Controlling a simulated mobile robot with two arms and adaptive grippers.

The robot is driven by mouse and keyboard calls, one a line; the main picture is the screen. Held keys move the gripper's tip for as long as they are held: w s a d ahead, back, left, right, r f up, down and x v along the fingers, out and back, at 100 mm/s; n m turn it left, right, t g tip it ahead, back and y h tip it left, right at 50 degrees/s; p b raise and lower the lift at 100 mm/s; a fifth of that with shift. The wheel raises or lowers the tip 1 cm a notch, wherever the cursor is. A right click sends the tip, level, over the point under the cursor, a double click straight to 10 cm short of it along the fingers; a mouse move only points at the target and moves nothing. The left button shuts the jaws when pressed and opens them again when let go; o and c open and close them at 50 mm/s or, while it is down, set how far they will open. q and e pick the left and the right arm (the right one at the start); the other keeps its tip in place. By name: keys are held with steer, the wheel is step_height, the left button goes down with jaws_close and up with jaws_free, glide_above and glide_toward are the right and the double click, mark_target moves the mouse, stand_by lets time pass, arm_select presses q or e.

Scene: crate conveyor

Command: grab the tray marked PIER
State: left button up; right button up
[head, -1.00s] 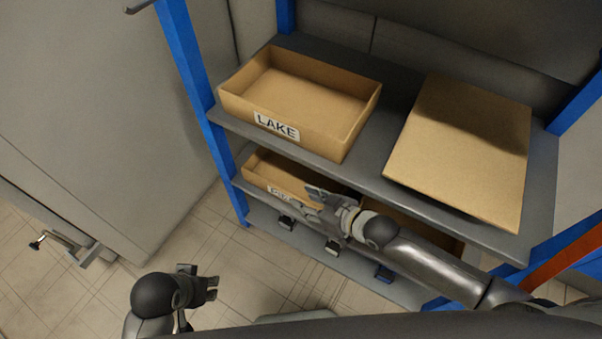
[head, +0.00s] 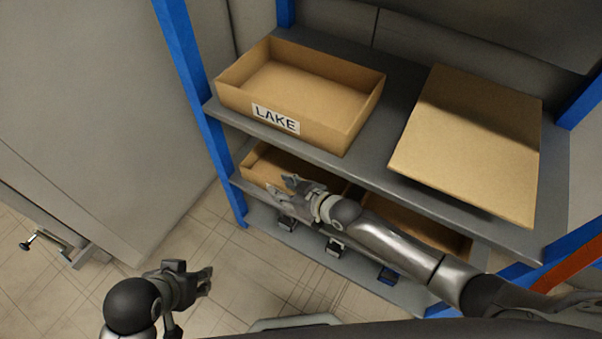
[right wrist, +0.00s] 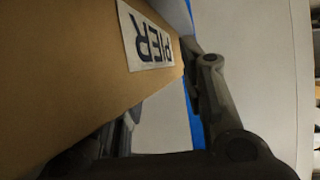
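The tray marked PIER is a tan cardboard tray (head: 262,165) on the middle shelf, below the LAKE tray. In the right wrist view its wall (right wrist: 70,70) fills the left side, with the PIER label (right wrist: 150,40) showing upside down. My right gripper (head: 284,192) is at the front of this tray, its fingers apart and near the wall. It also shows in the right wrist view (right wrist: 165,110); contact with the wall cannot be told. In the head view the gripper hides the label. My left gripper (head: 207,281) is open and empty, low at the left, away from the shelf.
The LAKE tray (head: 340,137) and a plain tan box (head: 470,145) stand on the top shelf (head: 375,165). Another tan tray (head: 430,228) is on the middle shelf at right, partly behind my right arm. A blue post (head: 195,95) stands left of the trays.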

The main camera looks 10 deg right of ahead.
steer(key=shift+w+a+f, duration=0.15)
jaws_close()
stand_by(0.5)
